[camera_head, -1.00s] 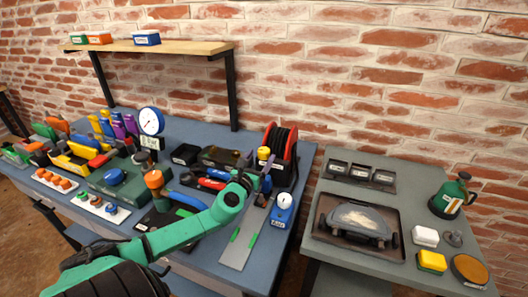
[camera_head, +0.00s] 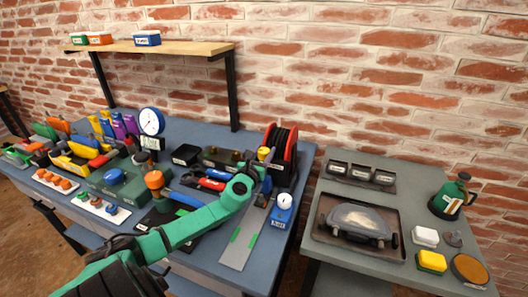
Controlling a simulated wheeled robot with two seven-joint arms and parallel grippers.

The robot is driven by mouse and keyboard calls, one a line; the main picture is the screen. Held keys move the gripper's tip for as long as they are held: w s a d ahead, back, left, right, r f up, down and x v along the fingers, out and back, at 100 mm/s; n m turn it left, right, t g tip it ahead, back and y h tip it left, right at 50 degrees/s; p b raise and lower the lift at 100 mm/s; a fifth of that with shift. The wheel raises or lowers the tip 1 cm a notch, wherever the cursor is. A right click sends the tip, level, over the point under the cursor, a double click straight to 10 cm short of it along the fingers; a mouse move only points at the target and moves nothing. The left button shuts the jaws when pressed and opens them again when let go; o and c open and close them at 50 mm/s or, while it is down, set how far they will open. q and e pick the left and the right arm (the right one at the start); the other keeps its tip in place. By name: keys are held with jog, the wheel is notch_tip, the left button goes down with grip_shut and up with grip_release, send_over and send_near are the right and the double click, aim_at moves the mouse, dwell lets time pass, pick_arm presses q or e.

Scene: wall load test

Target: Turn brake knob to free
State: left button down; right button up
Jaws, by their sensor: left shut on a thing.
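A cable reel (camera_head: 283,143) with red flanges and dark cable stands at the back right of the blue bench. A small yellow knob-like part (camera_head: 263,153) sits at its front left; I cannot tell whether it is the brake knob. My left gripper (camera_head: 265,183) is low in front of the reel, below the yellow part. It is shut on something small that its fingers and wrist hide. My green left arm reaches in from the lower left and covers part of the bench. My right gripper is out of view.
A grey plate (camera_head: 239,242) with green marks lies in front. A round gauge (camera_head: 151,122), a green box (camera_head: 117,178) and tools crowd the left. A grey table (camera_head: 405,184) stands right, past a gap.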

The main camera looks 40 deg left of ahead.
pick_arm(q)
jog(key=shift+r+n+y+p, duration=0.2)
jog(key=shift+n+y+p, duration=0.2)
jog(key=shift+p, duration=0.25)
jog(key=n+g+y+p, duration=0.1)
jog(key=y+p, duration=0.1)
jog(key=shift+n+g+y, duration=0.3)
jog(key=shift+n+g, duration=0.1)
jog(key=shift+d+f+n+g+y+p, duration=0.1)
jog(key=shift+n+g+y+p, duration=0.5)
jog(key=shift+y, duration=0.3)
jog(key=shift+f+n+g+y, duration=0.1)
jog(key=shift+n+g+y, duration=1.1)
jog(key=shift+c, duration=1.5)
grip_release()
